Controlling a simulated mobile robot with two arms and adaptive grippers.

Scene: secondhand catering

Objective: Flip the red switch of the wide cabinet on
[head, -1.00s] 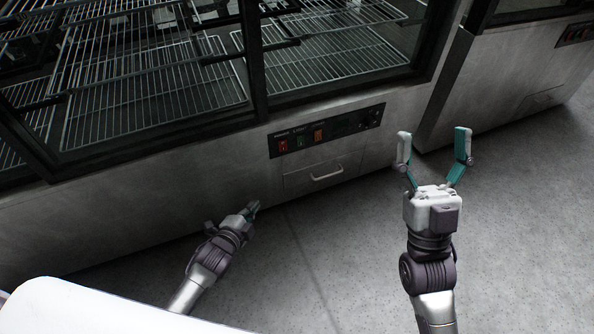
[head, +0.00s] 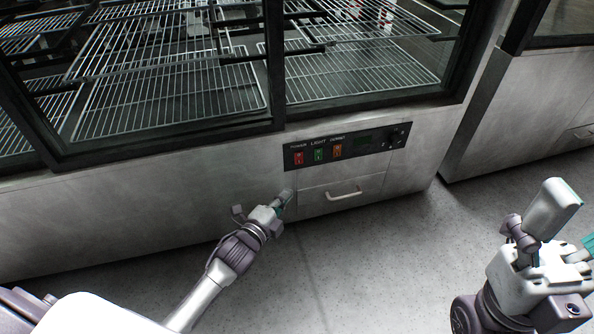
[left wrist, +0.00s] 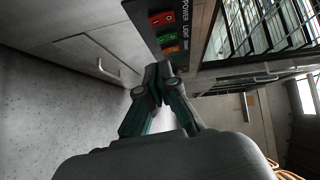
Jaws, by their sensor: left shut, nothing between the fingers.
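The wide cabinet (head: 130,195) is a metal display case with glass above. Its dark control panel (head: 365,143) carries a red switch (head: 298,158) under the word POWER. In the left wrist view the red switch (left wrist: 161,18) is at the top, beyond my fingertips. I cannot tell its rocker position. My left gripper (head: 285,197) is shut and empty, just below and left of the switch, apart from it in the picture. Its closed tips also show in the left wrist view (left wrist: 160,78). My right gripper (head: 575,225) is at the right edge, fingers spread, partly cut off.
A green switch (head: 319,156) and an orange switch (head: 337,152) sit right of the red one. A drawer with a handle (head: 344,194) is below the panel. Another cabinet (head: 530,110) stands at the right. The floor between is clear.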

